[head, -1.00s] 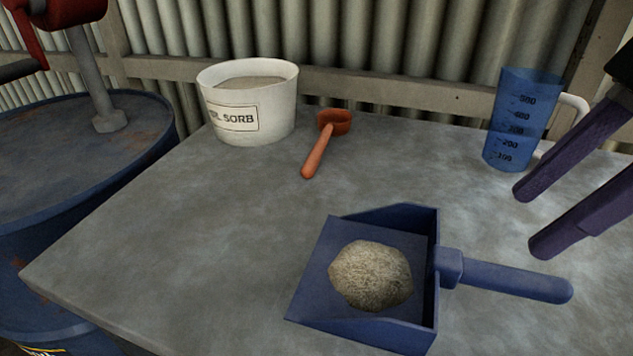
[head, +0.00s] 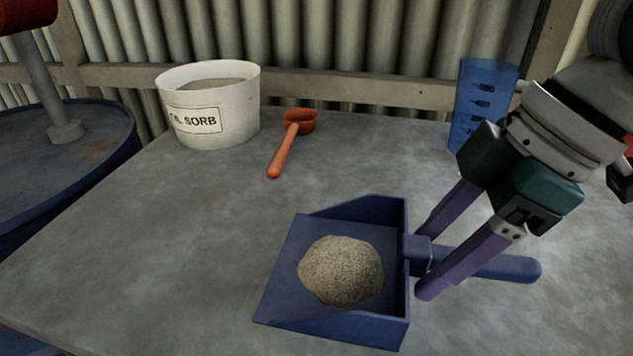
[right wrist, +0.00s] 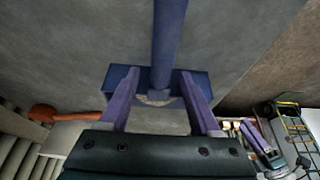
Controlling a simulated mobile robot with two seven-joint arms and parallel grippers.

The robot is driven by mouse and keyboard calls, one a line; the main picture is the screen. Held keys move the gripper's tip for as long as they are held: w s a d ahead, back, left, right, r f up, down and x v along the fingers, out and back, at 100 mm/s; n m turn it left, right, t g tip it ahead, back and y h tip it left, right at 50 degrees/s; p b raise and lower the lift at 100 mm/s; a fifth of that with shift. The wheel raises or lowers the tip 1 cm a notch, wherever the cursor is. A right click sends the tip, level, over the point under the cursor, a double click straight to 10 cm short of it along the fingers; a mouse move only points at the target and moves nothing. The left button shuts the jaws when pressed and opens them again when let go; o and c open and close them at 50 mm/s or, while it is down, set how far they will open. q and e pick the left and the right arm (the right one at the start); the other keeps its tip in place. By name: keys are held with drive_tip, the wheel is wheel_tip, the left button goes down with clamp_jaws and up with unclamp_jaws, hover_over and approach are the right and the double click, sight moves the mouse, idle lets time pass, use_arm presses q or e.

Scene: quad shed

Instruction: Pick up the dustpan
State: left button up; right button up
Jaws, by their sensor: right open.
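The blue dustpan (head: 390,325) lies on the grey bench top with a heap of grey-tan granules (head: 341,271) in its pan. Its handle (head: 495,266) points right; it also shows in the right wrist view (right wrist: 168,40). My right gripper (head: 422,264) is open, its purple fingers on either side of the handle close to the pan. In the right wrist view the handle runs between the fingertips (right wrist: 158,75), with visible space on both sides. A purple and dark-green part at the right of that view looks like my left gripper (right wrist: 257,137), too small to read.
A white tub labelled SORB (head: 207,122) and an orange scoop (head: 285,150) stand at the back left. A blue measuring jug (head: 480,95) is behind my right gripper, partly hidden. A blue drum (head: 75,160) is left of the bench. The bench's left front is clear.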

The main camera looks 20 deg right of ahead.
clamp_jaws()
idle(0.3)
drive_tip(key=shift+r, duration=0.1)
